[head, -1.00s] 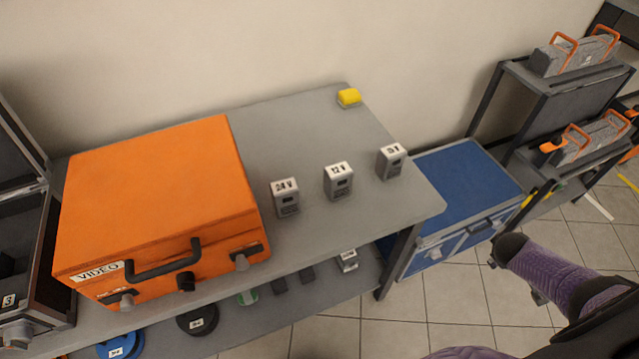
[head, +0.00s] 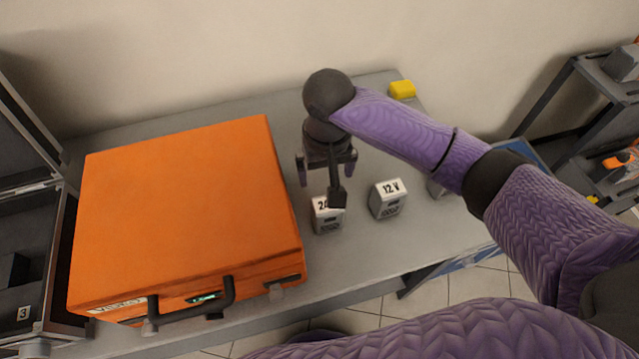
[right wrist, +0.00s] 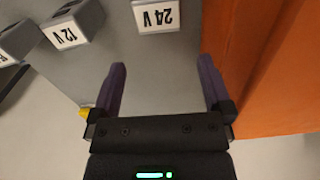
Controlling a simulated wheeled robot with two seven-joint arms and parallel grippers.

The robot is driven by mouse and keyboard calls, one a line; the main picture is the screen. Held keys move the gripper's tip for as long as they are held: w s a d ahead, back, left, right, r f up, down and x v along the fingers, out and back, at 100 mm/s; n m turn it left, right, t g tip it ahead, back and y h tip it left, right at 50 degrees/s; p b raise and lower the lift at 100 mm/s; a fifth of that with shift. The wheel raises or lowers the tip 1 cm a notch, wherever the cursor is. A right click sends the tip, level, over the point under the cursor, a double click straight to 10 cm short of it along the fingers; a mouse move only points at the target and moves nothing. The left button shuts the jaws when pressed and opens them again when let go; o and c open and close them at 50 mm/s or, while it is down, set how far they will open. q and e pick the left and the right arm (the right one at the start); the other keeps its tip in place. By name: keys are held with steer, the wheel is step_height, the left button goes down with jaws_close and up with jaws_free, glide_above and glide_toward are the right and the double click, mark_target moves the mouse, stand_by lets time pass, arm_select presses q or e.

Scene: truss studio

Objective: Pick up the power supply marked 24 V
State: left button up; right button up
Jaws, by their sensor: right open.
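The power supply marked 24 V (head: 325,218) is a small grey box with a white label, standing on the grey table just right of the orange case. Its label is partly covered by my right wrist in the head view. In the right wrist view the 24 V supply (right wrist: 157,15) shows at the top edge, ahead of the fingers and cut off by the frame. My right gripper (head: 328,172) is open and empty above and behind the supply; its two fingers (right wrist: 162,85) are apart and point towards it. My left gripper is not in view.
The supply marked 12 V (head: 388,200) stands to the right. A third supply (head: 437,188) is partly hidden behind my right arm. The orange case (head: 185,215) is close on the left. A yellow block (head: 402,89) lies at the table's back edge.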

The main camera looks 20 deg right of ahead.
mark_target(327, 215)
steer(key=f+b, duration=0.1)
steer(key=f, duration=0.1)
steer(key=s+f, duration=0.1)
steer(key=f, duration=0.1)
steer(key=shift+f+b, duration=0.35)
steer(key=shift+b, duration=0.05)
steer(key=f, duration=0.1)
steer(key=f+b, duration=0.1)
steer(key=f, duration=0.1)
steer(key=f+b, duration=0.1)
steer(key=shift+s+f, duration=0.25)
steer(key=shift+f, duration=0.25)
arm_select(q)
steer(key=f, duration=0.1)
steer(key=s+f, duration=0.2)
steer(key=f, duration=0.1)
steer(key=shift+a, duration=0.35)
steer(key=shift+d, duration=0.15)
arm_select(e)
steer(key=shift+w, duration=0.1)
steer(key=c, duration=1.3)
